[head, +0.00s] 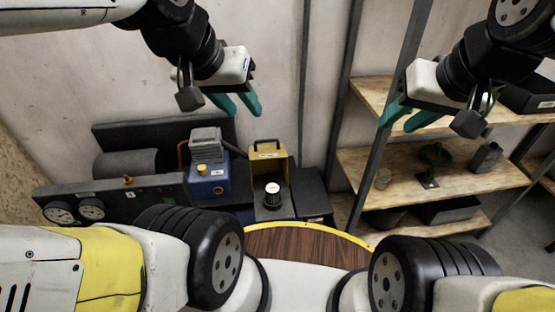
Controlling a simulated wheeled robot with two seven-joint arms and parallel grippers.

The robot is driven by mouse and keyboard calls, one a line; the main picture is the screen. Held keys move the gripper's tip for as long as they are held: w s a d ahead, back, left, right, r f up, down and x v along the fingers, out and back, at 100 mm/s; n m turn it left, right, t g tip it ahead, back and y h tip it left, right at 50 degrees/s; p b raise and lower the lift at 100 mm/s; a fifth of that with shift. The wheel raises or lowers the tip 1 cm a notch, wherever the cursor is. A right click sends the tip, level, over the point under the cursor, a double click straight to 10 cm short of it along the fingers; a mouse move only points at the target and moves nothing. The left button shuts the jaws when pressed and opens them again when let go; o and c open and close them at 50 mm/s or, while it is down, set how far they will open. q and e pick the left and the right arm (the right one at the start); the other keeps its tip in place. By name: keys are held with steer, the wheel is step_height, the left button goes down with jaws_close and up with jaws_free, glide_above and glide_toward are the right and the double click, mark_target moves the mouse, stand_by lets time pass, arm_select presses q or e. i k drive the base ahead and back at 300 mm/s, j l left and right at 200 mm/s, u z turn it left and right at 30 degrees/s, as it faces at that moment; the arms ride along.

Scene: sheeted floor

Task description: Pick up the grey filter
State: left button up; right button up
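A grey ribbed block (205,141), which looks like the grey filter, sits on top of a blue box-shaped unit (211,184) at the back, left of centre. A small yellow knob or cap (201,169) shows just below it. My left gripper (245,112) is above and to the right of the grey block, apart from it, with its teal fingers spread and nothing between them. My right gripper (397,125) is far to the right, in front of the wooden shelves, also open and empty. The lower back of the block is hard to make out.
A yellow open-fronted holder (268,163) with a dark cylinder (272,193) stands right of the blue unit. A dark panel with gauges (115,199) is at left. Wooden shelves (445,171) with small items and a metal post stand at right.

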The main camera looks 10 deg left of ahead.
mark_target(272, 190)
steer(key=i+l+u, duration=0.1)
steer(key=l, duration=0.45)
steer(key=i+l+u, duration=0.15)
steer(key=l, duration=0.4)
steer(key=i+l+u, duration=0.1)
steer(key=l, duration=0.45)
steer(key=i+l+u, duration=0.1)
steer(key=i+l, duration=0.15)
steer(key=l, duration=0.35)
steer(key=i+l+u, duration=0.15)
steer(key=l, duration=0.4)
steer(key=k, duration=0.1)
